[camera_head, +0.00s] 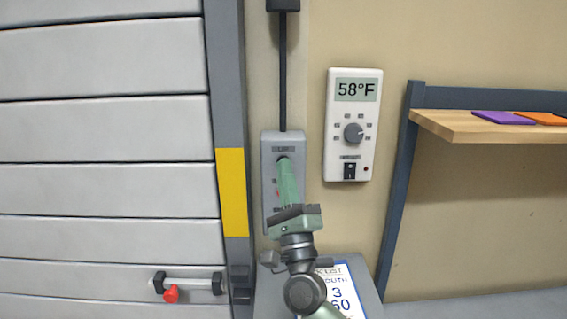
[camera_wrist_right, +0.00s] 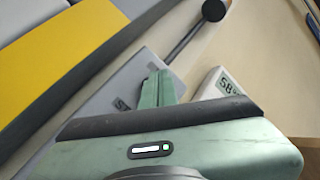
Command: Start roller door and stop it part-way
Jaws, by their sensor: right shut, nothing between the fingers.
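The roller door (camera_head: 105,125) fills the left of the head view, with grey-white slats and a handle bar (camera_head: 190,285) low down. A grey control box (camera_head: 268,165) is mounted on the wall right of the door's post, with a dark conduit going up from it. My right gripper (camera_head: 284,165) is shut and empty, its green fingers in front of the control box and hiding most of its buttons. In the right wrist view the fingertips (camera_wrist_right: 160,75) lie over the grey box (camera_wrist_right: 115,85). I cannot tell whether they touch it. My left gripper is not in view.
A white thermostat (camera_head: 353,125) reading 58°F hangs just right of the box. A wooden shelf (camera_head: 470,130) with purple and orange items is at the right. A grey post (camera_head: 225,80) with a yellow band stands left.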

